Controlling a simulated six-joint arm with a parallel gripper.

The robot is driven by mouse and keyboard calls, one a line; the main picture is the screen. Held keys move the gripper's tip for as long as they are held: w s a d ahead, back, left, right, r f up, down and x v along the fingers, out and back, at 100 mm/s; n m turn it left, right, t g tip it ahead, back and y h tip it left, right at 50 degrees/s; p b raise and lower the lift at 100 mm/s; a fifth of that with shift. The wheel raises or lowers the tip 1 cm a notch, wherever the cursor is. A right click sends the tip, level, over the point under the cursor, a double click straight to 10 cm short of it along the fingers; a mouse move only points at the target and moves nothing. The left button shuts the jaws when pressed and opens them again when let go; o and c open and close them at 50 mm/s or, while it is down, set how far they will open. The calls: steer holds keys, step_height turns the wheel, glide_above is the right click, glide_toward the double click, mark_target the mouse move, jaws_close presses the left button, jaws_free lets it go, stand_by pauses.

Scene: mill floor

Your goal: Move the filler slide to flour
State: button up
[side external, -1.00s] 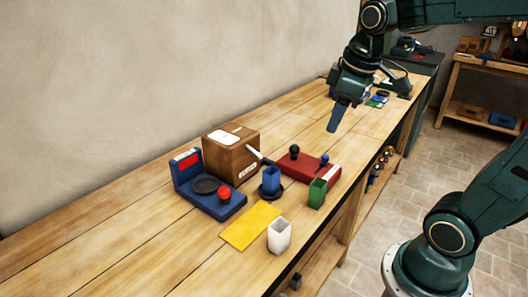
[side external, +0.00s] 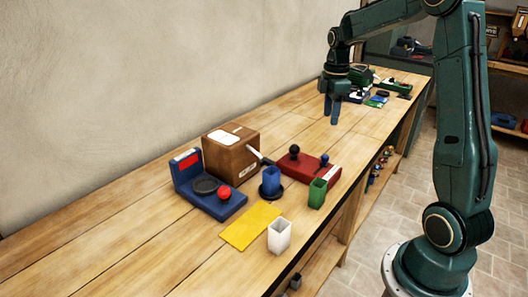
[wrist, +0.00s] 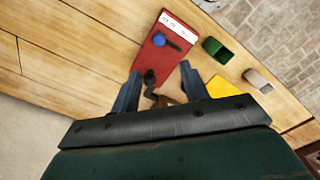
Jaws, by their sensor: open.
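A red panel (side external: 312,172) lies on the bench, with a black ball knob (side external: 294,150) near its left end and a smaller blue knob (side external: 324,159) near its right end. The wrist view shows the red panel (wrist: 160,55) with the blue knob (wrist: 158,40) by a dark slot and a white label too small to read. I cannot tell which knob is the filler slide. A brown box (side external: 231,157) with a spout stands left of the panel. My gripper (side external: 331,120) is open and empty, pointing down above the bench, behind and apart from the panel.
A blue cup (side external: 271,181) stands on a dark disc. A green cup (side external: 317,191) and white cup (side external: 279,236) are near the front edge, by a yellow mat (side external: 246,226). A blue scale (side external: 226,207) with a red button is left. Bench between gripper and panel is clear.

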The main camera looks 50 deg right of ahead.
mark_target(325, 156)
steer(key=shift+d+f, duration=0.1)
steer(key=shift+f, duration=0.15)
step_height(325, 156, down, 14)
steer(key=shift+r, duration=0.25)
stand_by(0.6)
jaws_close()
